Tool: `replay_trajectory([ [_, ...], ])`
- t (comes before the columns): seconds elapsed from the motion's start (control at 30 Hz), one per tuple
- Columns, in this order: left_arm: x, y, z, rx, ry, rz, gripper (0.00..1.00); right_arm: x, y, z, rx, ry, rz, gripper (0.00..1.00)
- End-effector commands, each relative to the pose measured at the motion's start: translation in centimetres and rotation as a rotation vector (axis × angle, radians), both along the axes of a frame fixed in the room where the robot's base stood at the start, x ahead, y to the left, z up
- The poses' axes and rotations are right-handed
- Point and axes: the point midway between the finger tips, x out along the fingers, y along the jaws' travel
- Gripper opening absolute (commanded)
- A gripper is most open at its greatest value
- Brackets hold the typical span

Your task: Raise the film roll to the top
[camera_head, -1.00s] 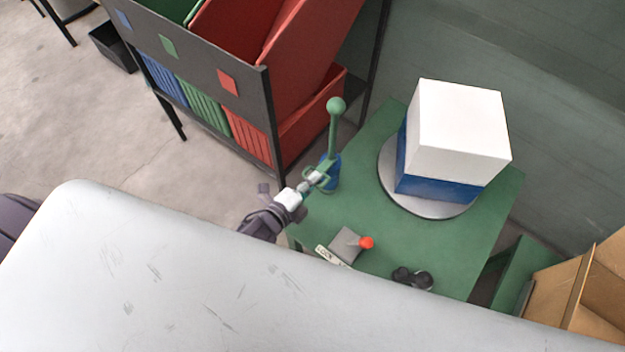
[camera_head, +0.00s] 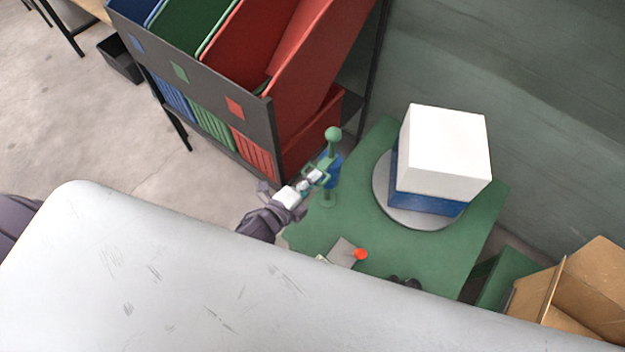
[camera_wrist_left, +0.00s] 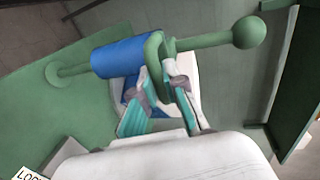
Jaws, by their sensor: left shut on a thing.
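The film roll is a blue cylinder (camera_head: 333,168) around a green upright post (camera_head: 333,135) with a ball top; in the left wrist view the roll (camera_wrist_left: 124,57) shows with a gap between it and the round green foot (camera_wrist_left: 60,75). A green loop handle (camera_wrist_left: 153,56) sits at the roll's top end. My left gripper (camera_head: 313,178) is shut on this handle, its teal-padded fingers (camera_wrist_left: 163,78) on either side of it. Bare post shows above the handle up to the ball (camera_wrist_left: 250,32).
The green table (camera_head: 440,265) carries a grey turntable (camera_head: 383,195) with a white and blue box (camera_head: 445,145), and a lock lever with a red knob (camera_head: 361,254). A rack with red, green and blue bins (camera_head: 290,70) stands behind left. Cardboard boxes (camera_head: 590,290) are at right.

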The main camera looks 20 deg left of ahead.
Motion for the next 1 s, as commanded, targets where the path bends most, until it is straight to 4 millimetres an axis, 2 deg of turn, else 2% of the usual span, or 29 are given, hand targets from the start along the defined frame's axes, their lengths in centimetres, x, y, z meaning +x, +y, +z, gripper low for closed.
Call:
replay_trajectory([
  [0.03,0.22,-0.01,2.14,-0.003,-0.010,-0.001,0.00,0.03,-0.01,1.64,0.000,0.000,0.000,0.00],
  [0.1,0.23,-0.02,2.80,-0.002,-0.010,-0.001,0.00,0.04,0.00,2.17,0.000,-0.001,0.000,0.00],
  [0.47,0.36,-0.05,3.02,-0.004,-0.016,-0.002,0.00,0.13,0.01,2.08,0.000,-0.002,0.000,0.00],
  [0.5,0.37,-0.05,3.03,-0.004,-0.016,-0.002,0.17,0.14,0.01,2.08,0.000,-0.002,0.000,0.00],
  [0.63,0.33,-0.04,2.95,-0.003,-0.014,-0.001,0.37,0.13,0.02,2.08,0.000,-0.002,0.000,0.00],
  [1.0,-0.37,0.16,2.65,-0.001,-0.005,0.000,0.37,0.08,0.14,2.04,0.002,-0.001,0.000,0.00],
])
